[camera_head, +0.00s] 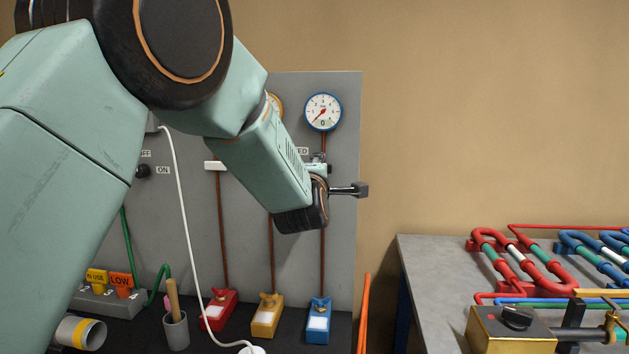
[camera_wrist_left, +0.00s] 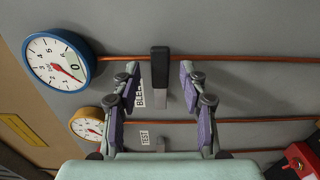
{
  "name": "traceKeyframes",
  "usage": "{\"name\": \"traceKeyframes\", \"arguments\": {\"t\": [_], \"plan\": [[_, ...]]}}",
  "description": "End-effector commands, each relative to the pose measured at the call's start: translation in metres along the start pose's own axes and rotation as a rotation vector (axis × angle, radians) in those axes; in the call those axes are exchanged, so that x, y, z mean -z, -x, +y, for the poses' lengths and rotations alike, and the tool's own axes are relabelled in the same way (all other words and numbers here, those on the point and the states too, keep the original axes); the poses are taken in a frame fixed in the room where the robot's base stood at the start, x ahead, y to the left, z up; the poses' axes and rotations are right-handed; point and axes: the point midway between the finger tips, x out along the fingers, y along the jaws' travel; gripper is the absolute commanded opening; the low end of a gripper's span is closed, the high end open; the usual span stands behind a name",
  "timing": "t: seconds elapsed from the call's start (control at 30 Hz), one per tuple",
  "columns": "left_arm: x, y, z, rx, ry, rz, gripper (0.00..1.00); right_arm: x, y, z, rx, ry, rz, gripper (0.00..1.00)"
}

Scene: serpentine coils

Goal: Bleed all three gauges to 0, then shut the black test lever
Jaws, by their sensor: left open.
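The blue-rimmed gauge (camera_head: 323,112) shows 0 in its window, needle at lower left; it also shows in the left wrist view (camera_wrist_left: 57,64). The yellow gauge (camera_wrist_left: 88,126) is partly hidden, its reading too small to tell. The third gauge is hidden behind my left arm. My left gripper (camera_wrist_left: 159,76) is open, its fingers on either side of a black-handled lever (camera_wrist_left: 160,67), with gaps visible. That handle (camera_head: 350,189) points right in the head view. Labels BLEED and TEST lie nearby; I cannot tell which lever is the test lever. My right gripper is out of view.
A white-handled lever (camera_head: 215,165) sits on the left pipe. Red (camera_head: 218,310), yellow (camera_head: 266,316) and blue (camera_head: 319,320) blocks stand below the panel. A white cord (camera_head: 184,215) hangs beside my arm. A grey table (camera_head: 425,275) with coloured coils is at right.

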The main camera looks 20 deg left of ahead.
Motion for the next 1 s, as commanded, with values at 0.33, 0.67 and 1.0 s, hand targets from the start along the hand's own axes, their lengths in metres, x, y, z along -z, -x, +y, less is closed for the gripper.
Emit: {"name": "traceKeyframes", "arguments": {"t": [0.33,0.67,1.0], "plan": [[0.000,0.059,0.001,-0.001,-0.003,-0.001,0.43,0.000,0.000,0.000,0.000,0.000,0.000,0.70],[0.000,0.097,0.001,-0.003,0.000,0.000,0.43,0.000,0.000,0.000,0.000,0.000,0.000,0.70],[0.000,0.101,0.001,-0.003,0.001,0.001,0.43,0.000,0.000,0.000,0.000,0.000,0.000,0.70]]}}
